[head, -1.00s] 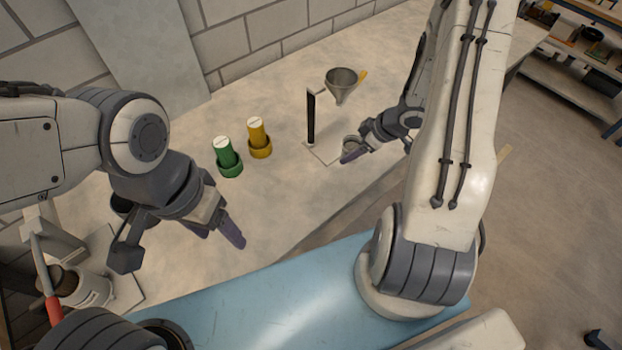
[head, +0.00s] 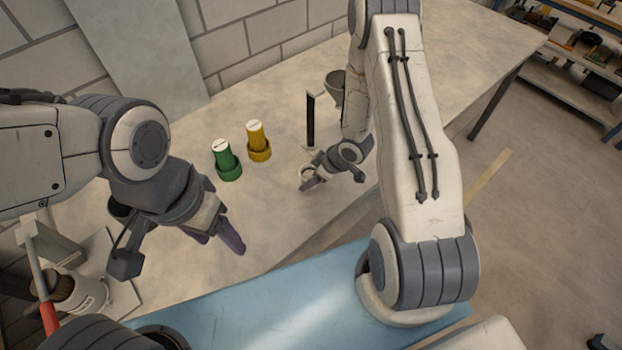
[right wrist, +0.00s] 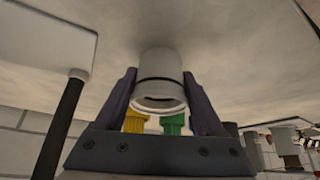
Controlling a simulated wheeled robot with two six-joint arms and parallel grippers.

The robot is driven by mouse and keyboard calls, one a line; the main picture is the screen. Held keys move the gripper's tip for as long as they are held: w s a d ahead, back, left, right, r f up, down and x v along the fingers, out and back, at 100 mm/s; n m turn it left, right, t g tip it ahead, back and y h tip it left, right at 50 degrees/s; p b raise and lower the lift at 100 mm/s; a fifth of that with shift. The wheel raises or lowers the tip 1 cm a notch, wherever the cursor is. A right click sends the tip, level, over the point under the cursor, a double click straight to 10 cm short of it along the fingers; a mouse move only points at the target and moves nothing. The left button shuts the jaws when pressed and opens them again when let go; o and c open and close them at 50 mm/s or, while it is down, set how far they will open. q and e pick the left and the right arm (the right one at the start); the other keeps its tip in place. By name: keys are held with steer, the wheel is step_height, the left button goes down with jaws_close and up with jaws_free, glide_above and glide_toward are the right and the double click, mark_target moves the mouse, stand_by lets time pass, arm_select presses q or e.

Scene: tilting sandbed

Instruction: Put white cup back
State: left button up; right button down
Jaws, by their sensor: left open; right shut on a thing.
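A white cup (right wrist: 160,75) with a dark band sits between the two fingers of my right gripper (right wrist: 162,100) in the right wrist view. In the head view my right gripper (head: 328,178) is shut on the cup (head: 306,172), to the front left of the funnel stand (head: 311,122). The cup is low over the table; whether it touches the surface I cannot tell. My left gripper (head: 222,237) is open and empty above the table's left front part.
A green cylinder (head: 224,154) and a yellow cylinder (head: 256,134) stand in matching holders left of the right gripper. A metal funnel (head: 335,82) is partly hidden by my right arm. A device with a red handle (head: 49,317) stands at the left. The table (head: 265,205) between the grippers is clear.

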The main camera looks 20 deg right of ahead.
steer(key=shift+f, duration=0.75)
steer(key=shift+f, duration=0.2)
jaws_free()
steer(key=shift+r, duration=0.1)
